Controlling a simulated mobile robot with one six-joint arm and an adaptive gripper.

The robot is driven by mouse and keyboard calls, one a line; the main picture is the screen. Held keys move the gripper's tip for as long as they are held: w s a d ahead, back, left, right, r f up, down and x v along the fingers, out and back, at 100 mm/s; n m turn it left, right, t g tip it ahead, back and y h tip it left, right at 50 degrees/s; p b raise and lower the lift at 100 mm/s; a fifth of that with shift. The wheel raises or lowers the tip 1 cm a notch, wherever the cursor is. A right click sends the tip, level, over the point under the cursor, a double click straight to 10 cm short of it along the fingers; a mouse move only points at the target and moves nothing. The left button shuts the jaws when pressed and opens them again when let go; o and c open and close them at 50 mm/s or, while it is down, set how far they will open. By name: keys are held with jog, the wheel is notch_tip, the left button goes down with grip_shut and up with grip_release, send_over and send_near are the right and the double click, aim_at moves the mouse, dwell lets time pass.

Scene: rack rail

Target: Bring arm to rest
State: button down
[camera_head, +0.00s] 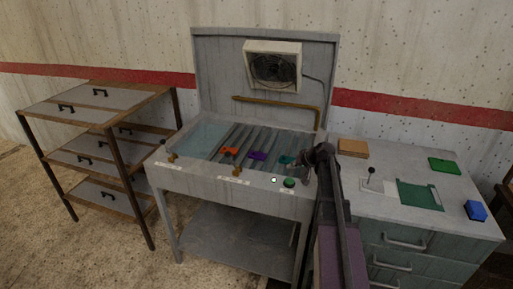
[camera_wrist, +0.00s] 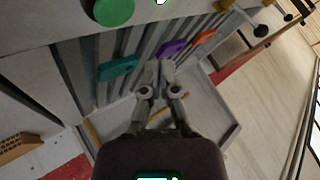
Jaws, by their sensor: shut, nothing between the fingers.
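My arm rises at the right side of the grey workbench in the head view, with its wrist bent over the bench's right front corner. My gripper (camera_wrist: 165,68) is shut and empty in the wrist view, its fingertips together above the grooved rail bed. In the head view my gripper (camera_head: 297,166) is small and partly merged with the dark wrist. A teal piece (camera_wrist: 118,67), a purple piece (camera_wrist: 172,48) and an orange piece (camera_wrist: 204,38) lie on the rails (camera_head: 240,143), apart from each other. I cannot tell whether the fingers touch anything below.
A green button (camera_head: 289,183) sits on the bench's front edge. A fan box (camera_head: 273,66) and a brass pipe (camera_head: 277,103) are on the back panel. A drawer cabinet (camera_head: 410,210) stands right, with a wooden block (camera_head: 353,148) and a blue box (camera_head: 475,210). A shelf unit (camera_head: 95,110) stands left.

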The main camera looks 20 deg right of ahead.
jog(key=s+a+f+n+g+h, duration=0.1)
jog(key=s+a+g, duration=0.3)
jog(key=s+a, duration=0.7)
jog(key=s+a+f+n+g+h, duration=0.1)
jog(key=s+a+f+g+h, duration=0.2)
jog(key=s+a, duration=0.9)
jog(key=shift+s+f+n+g+h, duration=0.35)
jog(key=shift+s+f, duration=0.45)
jog(key=shift+s, duration=0.45)
